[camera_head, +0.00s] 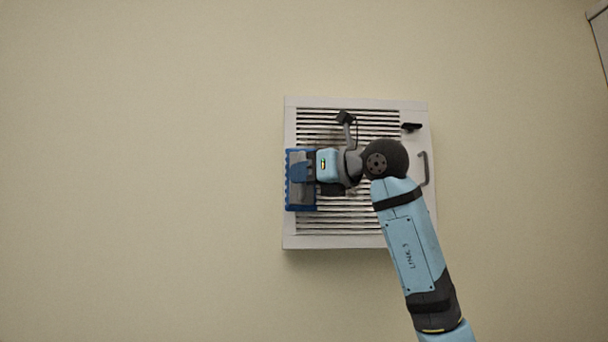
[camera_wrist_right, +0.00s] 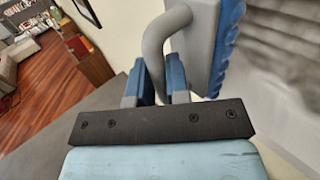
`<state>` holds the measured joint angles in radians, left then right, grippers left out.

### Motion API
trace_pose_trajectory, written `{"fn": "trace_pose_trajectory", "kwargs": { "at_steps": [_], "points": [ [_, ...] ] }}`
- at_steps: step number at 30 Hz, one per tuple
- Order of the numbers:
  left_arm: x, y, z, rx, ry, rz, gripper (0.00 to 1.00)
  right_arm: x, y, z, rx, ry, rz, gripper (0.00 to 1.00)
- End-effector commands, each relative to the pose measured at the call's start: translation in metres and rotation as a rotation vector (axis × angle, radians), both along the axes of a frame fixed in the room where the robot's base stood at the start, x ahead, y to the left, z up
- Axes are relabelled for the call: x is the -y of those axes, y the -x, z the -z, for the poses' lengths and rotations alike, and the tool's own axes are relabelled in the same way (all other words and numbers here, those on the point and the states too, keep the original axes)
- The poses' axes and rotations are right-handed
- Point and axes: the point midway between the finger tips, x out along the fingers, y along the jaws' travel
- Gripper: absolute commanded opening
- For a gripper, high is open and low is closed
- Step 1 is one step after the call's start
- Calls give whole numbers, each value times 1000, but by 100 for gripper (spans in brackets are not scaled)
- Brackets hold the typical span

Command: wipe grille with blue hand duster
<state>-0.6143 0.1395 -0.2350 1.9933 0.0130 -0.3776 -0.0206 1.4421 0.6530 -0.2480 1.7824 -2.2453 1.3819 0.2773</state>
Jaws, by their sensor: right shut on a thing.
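A white square grille (camera_head: 330,242) with dark horizontal slats is mounted on the wall in the head view. The blue and grey hand duster (camera_head: 291,195) is upright over the left part of the slats, overlapping the left frame. My right gripper (camera_head: 304,172) is shut on its handle. In the right wrist view, the grey curved handle (camera_wrist_right: 155,45) passes between the two blue fingers, and the duster's blue ridged pad (camera_wrist_right: 228,40) faces the blurred slats (camera_wrist_right: 285,60). I cannot tell whether the pad touches them. My arm hides the grille's middle right. My left gripper is not in view.
A black latch (camera_head: 411,127) and a dark bracket-shaped handle (camera_head: 424,168) are on the grille's right side. The beige wall (camera_head: 140,170) around it is bare. The right wrist view shows a wooden floor (camera_wrist_right: 45,80) and furniture far off.

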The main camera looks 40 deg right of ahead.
Motion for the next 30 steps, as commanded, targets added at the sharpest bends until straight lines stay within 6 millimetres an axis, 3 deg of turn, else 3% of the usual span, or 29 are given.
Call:
{"fn": "trace_pose_trajectory", "kwargs": {
  "at_steps": [30],
  "points": [
    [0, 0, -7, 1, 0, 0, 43, 10, -16, 0, 0, 0, 0, 0]
  ]
}}
